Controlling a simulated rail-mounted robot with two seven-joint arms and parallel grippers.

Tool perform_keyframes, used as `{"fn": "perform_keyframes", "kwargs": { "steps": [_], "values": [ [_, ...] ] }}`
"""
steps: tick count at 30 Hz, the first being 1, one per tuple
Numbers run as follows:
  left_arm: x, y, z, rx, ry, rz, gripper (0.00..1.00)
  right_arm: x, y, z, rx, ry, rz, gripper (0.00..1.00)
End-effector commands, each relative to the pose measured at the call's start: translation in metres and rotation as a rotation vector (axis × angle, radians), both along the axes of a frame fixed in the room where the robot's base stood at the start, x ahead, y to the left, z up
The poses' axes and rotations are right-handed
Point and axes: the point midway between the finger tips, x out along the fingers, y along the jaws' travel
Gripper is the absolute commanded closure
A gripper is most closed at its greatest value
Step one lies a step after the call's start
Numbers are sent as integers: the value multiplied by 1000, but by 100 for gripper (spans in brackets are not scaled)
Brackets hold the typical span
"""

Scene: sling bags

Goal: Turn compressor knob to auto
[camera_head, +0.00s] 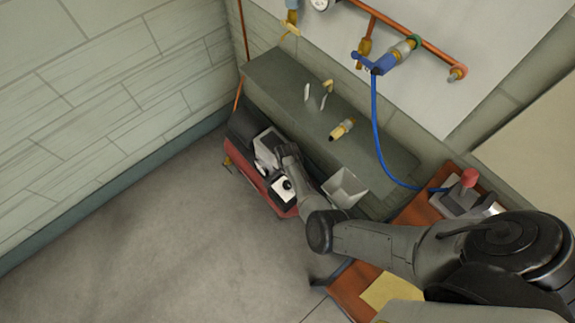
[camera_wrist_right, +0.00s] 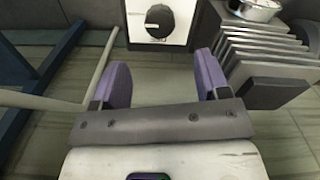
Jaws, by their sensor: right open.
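The compressor (camera_head: 254,180) is a low red and black unit on the floor against the wall. Its round black knob (camera_head: 287,184) sits on a white panel (camera_head: 279,194). In the right wrist view the knob (camera_wrist_right: 159,20) is at the top centre, on the pale panel, just beyond and roughly between my fingertips. My right gripper (camera_wrist_right: 162,78) is open, with its two purple fingers apart and nothing between them. The knob's markings and setting are too small to read. My left gripper is not in view.
A grey shelf (camera_head: 270,75) with small brass fittings stands above the compressor. A blue hose (camera_head: 376,130) hangs from a copper pipe (camera_head: 430,51) to a device on an orange-brown bench (camera_head: 350,290). The floor (camera_head: 150,240) is clear.

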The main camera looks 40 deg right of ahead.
Motion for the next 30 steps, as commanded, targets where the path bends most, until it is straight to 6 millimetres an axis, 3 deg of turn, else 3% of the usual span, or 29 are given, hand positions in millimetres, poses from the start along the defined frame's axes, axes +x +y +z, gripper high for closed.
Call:
{"fn": "perform_keyframes", "kwargs": {
  "steps": [3,9,30],
  "values": [
    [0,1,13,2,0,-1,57,0,0,23,-1,-2,-2,31],
    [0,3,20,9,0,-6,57,0,0,41,0,0,0,31],
    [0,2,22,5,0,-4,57,0,0,46,0,0,-1,31]
  ]
}}
